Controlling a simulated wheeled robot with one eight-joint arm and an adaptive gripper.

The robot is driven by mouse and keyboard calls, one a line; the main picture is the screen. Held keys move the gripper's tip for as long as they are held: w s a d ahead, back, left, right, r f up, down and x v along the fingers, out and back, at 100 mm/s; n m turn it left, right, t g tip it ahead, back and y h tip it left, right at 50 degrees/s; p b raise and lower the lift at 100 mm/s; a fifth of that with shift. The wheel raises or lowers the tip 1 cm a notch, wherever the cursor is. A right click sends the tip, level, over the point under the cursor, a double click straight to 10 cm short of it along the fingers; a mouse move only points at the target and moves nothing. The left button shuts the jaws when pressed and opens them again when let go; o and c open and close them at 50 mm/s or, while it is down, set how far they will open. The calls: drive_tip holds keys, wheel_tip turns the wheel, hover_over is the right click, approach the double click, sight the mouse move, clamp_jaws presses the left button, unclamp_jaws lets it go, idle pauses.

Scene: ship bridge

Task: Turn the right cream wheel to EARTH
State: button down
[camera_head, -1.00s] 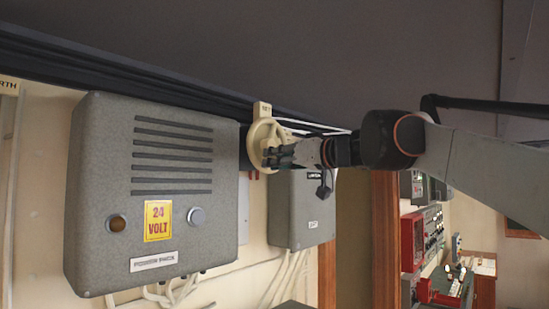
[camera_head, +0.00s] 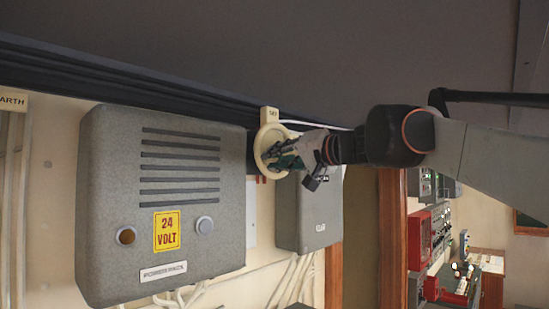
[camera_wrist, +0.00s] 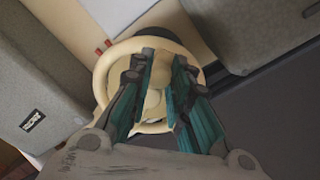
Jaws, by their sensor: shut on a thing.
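The cream wheel (camera_head: 264,138) stands out from the wall beside the grey 24 VOLT box, with a small cream label tab (camera_head: 269,115) at its top edge. The tab's lettering is too small to read surely. My gripper (camera_head: 272,158) reaches in from the right and is shut on the wheel. In the wrist view the cream wheel (camera_wrist: 103,75) shows as a ring with a hub, and my gripper's teal fingers (camera_wrist: 158,95) lie on either side of a cream part at its middle. The fingers hide some of the hub. An EARTH label (camera_head: 13,101) is at the far left.
The grey 24 VOLT box (camera_head: 170,260) is left of the wheel. A smaller grey box (camera_head: 312,215) sits just below and right of it. Dark rails (camera_head: 120,88) run above. Red equipment (camera_head: 432,235) stands farther right.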

drive_tip(key=shift+r, duration=0.1)
idle(0.4)
drive_tip(key=c, duration=1.4)
unclamp_jaws()
drive_tip(key=shift+c, duration=0.2)
drive_tip(key=v, duration=0.7)
drive_tip(key=shift+s+d, duration=0.2)
drive_tip(key=shift+s, duration=0.05)
